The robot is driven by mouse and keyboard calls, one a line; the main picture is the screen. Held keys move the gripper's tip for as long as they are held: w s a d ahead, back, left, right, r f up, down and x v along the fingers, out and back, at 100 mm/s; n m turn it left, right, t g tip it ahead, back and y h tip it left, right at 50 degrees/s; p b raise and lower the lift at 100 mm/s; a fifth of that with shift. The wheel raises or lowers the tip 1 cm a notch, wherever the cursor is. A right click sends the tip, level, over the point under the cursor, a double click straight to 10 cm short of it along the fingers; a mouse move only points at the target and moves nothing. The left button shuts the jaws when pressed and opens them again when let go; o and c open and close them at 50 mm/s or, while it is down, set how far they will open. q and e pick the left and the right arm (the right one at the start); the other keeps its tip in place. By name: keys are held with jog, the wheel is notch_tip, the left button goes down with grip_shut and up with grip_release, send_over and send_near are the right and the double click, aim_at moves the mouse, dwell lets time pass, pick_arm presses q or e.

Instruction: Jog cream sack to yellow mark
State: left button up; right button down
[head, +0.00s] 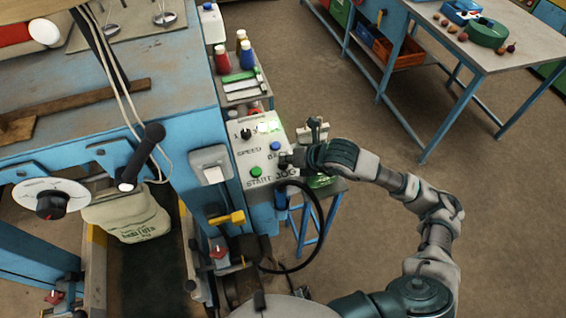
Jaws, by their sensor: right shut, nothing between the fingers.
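The cream sack (136,216) with dark green print stands low at the left, below the blue machine, on a dark belt or floor strip (150,272). Its top is hidden under the machine. A yellow piece (228,218) sticks out to the right of the sack, and yellow edging (97,268) runs along the strip's left side; I cannot tell which is the mark. My right gripper (287,160) is shut and empty, at the right edge of the control panel (262,150), beside the word JOG. It hides part of the panel there. I cannot tell whether it touches a button. My left gripper is out of view.
A black cable (318,225) loops below. Bottles (247,55) stand behind. A workbench (480,60) is at the upper right; the floor between is clear.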

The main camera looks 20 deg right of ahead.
aim_at(285, 166)
jog(key=shift+a+r+p, duration=0.15)
jog(key=shift+r+p, duration=0.25)
jog(key=shift+r, duration=0.45)
jog(key=shift+r+p, duration=1.5)
jog(key=shift+r, duration=1.05)
jog(key=shift+f, duration=0.1)
